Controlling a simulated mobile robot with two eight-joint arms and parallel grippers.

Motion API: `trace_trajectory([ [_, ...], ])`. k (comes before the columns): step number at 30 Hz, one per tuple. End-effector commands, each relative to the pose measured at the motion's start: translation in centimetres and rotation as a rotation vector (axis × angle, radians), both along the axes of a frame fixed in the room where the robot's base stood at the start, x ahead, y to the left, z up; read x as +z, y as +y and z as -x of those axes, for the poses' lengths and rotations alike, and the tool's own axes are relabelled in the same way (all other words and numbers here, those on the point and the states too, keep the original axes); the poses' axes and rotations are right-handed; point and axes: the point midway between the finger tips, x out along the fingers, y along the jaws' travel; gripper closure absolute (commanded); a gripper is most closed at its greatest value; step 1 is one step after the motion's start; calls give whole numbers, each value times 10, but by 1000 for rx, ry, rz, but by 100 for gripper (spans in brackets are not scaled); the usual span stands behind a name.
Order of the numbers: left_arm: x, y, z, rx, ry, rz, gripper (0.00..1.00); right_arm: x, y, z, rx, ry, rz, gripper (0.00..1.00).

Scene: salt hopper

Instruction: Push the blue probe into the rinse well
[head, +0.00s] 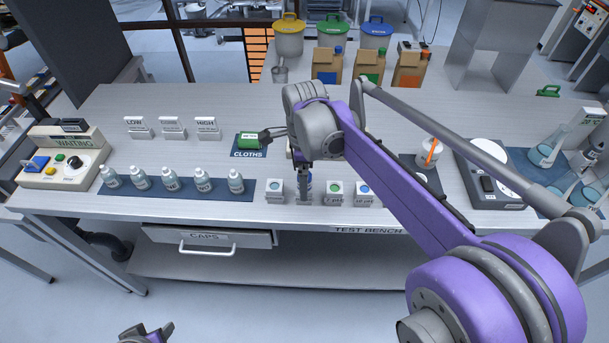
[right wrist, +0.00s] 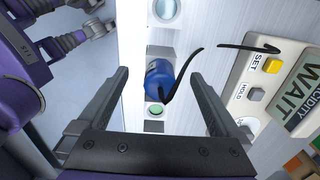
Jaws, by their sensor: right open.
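The blue probe (right wrist: 158,78) with its black cable stands in the row of white well blocks. My right gripper (right wrist: 158,95) is open above it, one finger on each side and both apart from the probe. In the head view my right gripper (head: 304,182) points down at the row and mostly hides the probe and its block. The left end block (head: 274,192) has a blue-green top. To the right are the 7.0 pH block (head: 334,194) and another blue-topped block (head: 366,194). I cannot read which is the rinse well. My left gripper (head: 146,333) is at the bottom edge, off the bench.
The acidity meter (right wrist: 270,90) stands just behind the row. Several bottles (head: 172,180) stand on a blue mat to the left. A balance (head: 487,165) and flasks (head: 548,145) are at right. My right arm crosses the bench.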

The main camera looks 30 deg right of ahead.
Motion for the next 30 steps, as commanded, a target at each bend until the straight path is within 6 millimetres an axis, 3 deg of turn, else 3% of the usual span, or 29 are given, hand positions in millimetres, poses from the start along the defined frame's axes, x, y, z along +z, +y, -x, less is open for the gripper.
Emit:
trace_trajectory([
  [30,39,0,-14,0,-26,0,50,51,0,0,0,-1,1,0],
])
